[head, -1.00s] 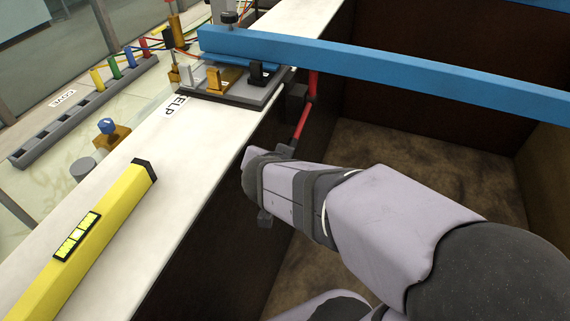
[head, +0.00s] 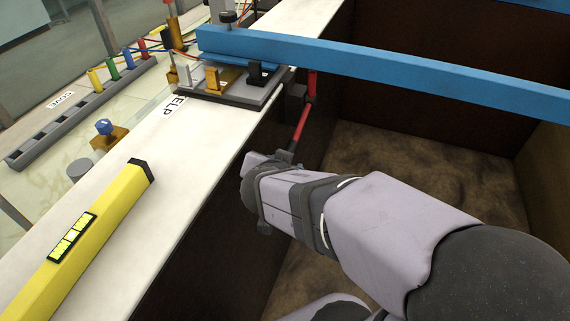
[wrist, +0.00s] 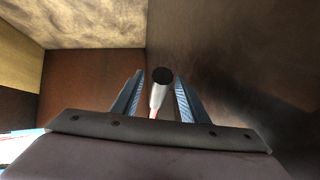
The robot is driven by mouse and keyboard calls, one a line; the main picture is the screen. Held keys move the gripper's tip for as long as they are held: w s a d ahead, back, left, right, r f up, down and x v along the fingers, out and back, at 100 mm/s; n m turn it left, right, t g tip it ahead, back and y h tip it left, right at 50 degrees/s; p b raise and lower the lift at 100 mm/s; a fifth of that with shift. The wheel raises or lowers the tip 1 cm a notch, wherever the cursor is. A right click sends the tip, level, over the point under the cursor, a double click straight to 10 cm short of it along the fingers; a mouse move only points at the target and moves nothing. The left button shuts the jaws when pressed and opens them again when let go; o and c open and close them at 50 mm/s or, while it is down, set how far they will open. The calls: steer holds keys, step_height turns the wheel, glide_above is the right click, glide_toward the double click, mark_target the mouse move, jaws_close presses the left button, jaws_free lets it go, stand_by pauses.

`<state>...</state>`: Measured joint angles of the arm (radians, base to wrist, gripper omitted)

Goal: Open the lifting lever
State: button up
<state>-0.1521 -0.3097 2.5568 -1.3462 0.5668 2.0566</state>
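The lifting lever (head: 304,120) is a thin red rod on the dark inner side wall, below the blue beam. It slants down to a dark lower end close to the front of my arm in the head view. My gripper's fingers are mostly hidden there. In the wrist view my gripper (wrist: 159,77) is open, with one finger on each side of a round pale-and-red rod (wrist: 157,96) with a dark end, apparently the lever. Narrow gaps show between the rod and both fingers, so they do not seem to close on it.
A blue beam (head: 400,70) crosses above the lever from a dark clamp plate (head: 215,92) on the white ledge (head: 185,190). A yellow level (head: 95,225) lies on the ledge. The dark side wall is close beside my gripper. The brown floor (head: 400,165) is clear.

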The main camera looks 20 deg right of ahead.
steer(key=shift+r, duration=0.1)
step_height(320, 180, up, 10)
steer(key=p, duration=1)
